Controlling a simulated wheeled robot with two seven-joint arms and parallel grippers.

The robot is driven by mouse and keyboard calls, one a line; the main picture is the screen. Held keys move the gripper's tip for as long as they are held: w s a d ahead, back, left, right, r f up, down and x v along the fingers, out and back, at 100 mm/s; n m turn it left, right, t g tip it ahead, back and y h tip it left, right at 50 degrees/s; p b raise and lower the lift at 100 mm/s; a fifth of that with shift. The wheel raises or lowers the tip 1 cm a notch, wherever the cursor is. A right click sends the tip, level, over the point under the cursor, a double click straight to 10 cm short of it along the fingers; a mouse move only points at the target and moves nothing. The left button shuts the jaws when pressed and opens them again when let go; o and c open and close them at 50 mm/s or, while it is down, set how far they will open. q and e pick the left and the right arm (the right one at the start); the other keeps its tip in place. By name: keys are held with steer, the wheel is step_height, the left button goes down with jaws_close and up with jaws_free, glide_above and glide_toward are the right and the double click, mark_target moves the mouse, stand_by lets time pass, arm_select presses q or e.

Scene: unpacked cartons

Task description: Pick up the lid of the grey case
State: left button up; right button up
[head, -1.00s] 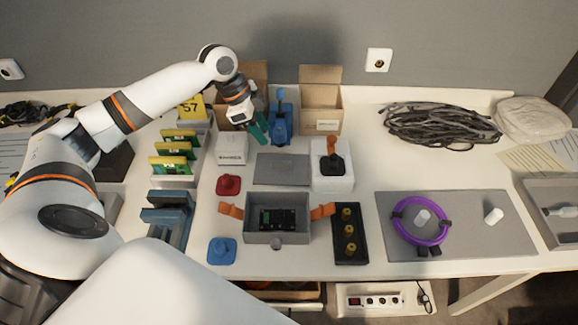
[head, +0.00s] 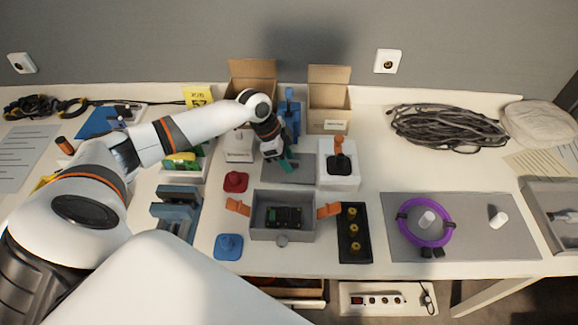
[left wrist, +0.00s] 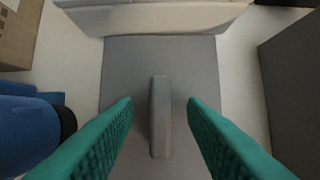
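The grey lid (head: 302,176) lies flat on the white table, behind the open grey case (head: 262,234). In the left wrist view the lid (left wrist: 122,65) has a raised bar-shaped handle (left wrist: 160,115) in its middle. My left gripper (head: 287,164) is over the lid in the head view and covers part of it. Its teal fingers (left wrist: 160,102) are open, one on each side of the handle, with a gap to it on both sides. Nothing is between the fingers except the handle in line with them. My right gripper is not in view.
A white box with an orange-and-black joystick (head: 339,177) stands close right of the lid. A blue device (head: 289,122) and cardboard boxes (head: 328,118) stand behind. A white box (head: 239,146) is left. A red piece (head: 236,181) lies front left.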

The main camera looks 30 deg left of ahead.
arm_select(q)
steer(key=shift+c, duration=0.4)
jaws_close()
steer(key=shift+r, duration=0.1)
steer(key=shift+s+d+r, duration=0.1)
steer(key=shift+s+r, duration=0.05)
steer(key=shift+r, duration=0.35)
step_height(320, 180, up, 11)
steer(key=s+d+b, duration=0.1)
steer(key=s+d, duration=0.4)
steer(key=s, duration=0.3)
steer(key=s+d+b, duration=0.1)
steer(key=s+d, duration=0.4)
steer(key=s, duration=0.3)
steer(key=shift+s+d+f, duration=0.15)
steer(key=shift+s+f, duration=0.15)
steer(key=shift+s, duration=0.1)
steer(key=shift+w, duration=0.1)
